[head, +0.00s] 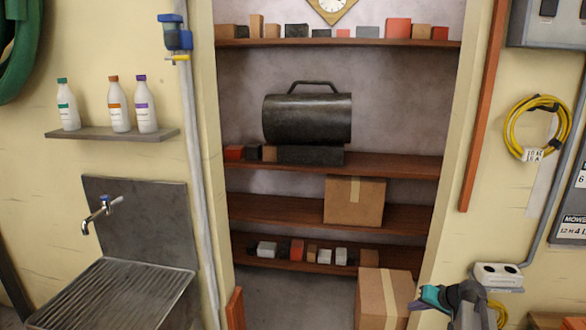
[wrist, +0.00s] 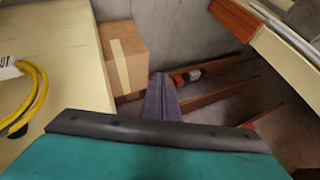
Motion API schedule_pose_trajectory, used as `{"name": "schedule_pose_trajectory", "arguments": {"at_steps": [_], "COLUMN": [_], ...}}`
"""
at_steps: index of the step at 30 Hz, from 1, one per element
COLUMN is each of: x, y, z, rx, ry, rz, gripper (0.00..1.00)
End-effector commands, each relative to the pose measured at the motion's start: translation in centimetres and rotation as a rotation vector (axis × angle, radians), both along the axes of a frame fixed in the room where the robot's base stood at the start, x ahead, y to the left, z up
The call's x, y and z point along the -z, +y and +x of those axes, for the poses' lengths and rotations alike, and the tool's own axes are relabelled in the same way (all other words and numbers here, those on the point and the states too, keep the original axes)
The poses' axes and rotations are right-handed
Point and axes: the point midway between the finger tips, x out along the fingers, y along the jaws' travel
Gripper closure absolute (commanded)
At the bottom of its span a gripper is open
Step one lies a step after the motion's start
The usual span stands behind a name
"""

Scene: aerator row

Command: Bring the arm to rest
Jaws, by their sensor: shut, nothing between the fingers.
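My gripper (head: 430,296) shows small at the lower right of the head view, in front of the right edge of the alcove. It is beside the upper part of the floor-level cardboard box (head: 383,297). In the wrist view my gripper (wrist: 162,88) points into the alcove, its narrow fingers together with nothing between them. The teal and dark body behind the fingers fills the bottom of that view. I cannot tell how far the fingertips are from the shelves.
The alcove shelves (head: 400,163) hold a dark cylindrical heater (head: 308,118), a cardboard box (head: 354,201) and small boxes. On the right wall are a coiled yellow cable (head: 537,128) and a white socket (head: 498,276). A metal sink (head: 115,295) stands at left.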

Motion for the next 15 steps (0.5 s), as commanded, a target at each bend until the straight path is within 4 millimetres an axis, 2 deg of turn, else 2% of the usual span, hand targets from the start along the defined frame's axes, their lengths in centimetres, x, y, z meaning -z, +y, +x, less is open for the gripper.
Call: {"name": "schedule_pose_trajectory", "arguments": {"at_steps": [1,6,11,15], "x": [2.0,7.6,12.4,16.2], "y": [1.8,6.3,10.4,13.5], "z": [-1.0,-4.2,-7.8,-11.5], "rx": [-0.016,-0.057,-0.098,-0.132], "ry": [0.039,0.159,0.273,0.372], "rz": [0.003,0.003,-0.005,-0.020], "gripper": [1.00,1.00,1.00,1.00]}}
